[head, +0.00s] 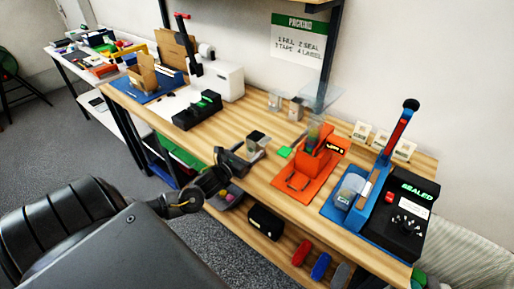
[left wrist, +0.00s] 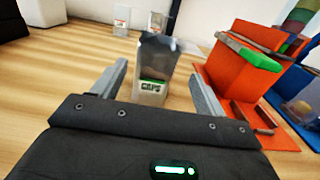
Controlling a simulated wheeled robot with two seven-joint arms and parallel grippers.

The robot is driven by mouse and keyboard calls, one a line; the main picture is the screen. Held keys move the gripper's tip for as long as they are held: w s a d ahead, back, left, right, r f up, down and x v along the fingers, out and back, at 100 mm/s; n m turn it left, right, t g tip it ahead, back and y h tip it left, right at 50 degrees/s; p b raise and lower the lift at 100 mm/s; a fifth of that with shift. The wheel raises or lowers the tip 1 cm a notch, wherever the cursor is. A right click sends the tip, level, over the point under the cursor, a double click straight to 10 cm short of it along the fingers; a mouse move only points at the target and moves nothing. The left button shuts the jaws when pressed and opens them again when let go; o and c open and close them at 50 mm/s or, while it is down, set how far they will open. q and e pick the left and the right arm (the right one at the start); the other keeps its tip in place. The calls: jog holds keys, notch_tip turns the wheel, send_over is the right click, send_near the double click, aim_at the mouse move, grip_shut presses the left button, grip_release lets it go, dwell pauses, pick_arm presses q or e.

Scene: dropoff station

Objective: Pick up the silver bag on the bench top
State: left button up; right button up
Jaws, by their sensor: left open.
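The silver bag (left wrist: 154,68), with a dark open top and a green "CAPS" label, stands upright on the wooden bench top. In the left wrist view it is just beyond and between the two fingers of my left gripper (left wrist: 155,88), which is open and empty. In the head view the bag (head: 256,143) is near the bench's front edge, beside my left gripper (head: 240,158). The fingers appear to flank it; I cannot tell if either touches it. My right gripper is not in view.
An orange stand (head: 316,158) is right of the bag, with a green piece (head: 285,152) between. A blue sealing station (head: 350,205) is farther right. Small containers (head: 297,108) stand behind the bag. A black device (head: 197,110) is left. Bare wood (head: 225,125) lies left of the bag.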

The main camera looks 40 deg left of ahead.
aim_at(250, 147)
pick_arm(q)
jog(key=shift+w, duration=0.25)
jog(key=shift+w+a+r, duration=0.1)
jog(key=w, duration=0.1)
jog(key=w+p, duration=0.1)
jog(key=w, duration=0.1)
jog(key=w+p, duration=0.1)
jog(key=shift+w+a, duration=0.2)
jog(key=shift+a, duration=0.1)
jog(key=shift+w, duration=0.25)
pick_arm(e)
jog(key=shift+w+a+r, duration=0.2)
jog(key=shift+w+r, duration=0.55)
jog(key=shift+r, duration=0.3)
pick_arm(q)
jog(key=shift+c, duration=0.2)
jog(key=c, duration=1)
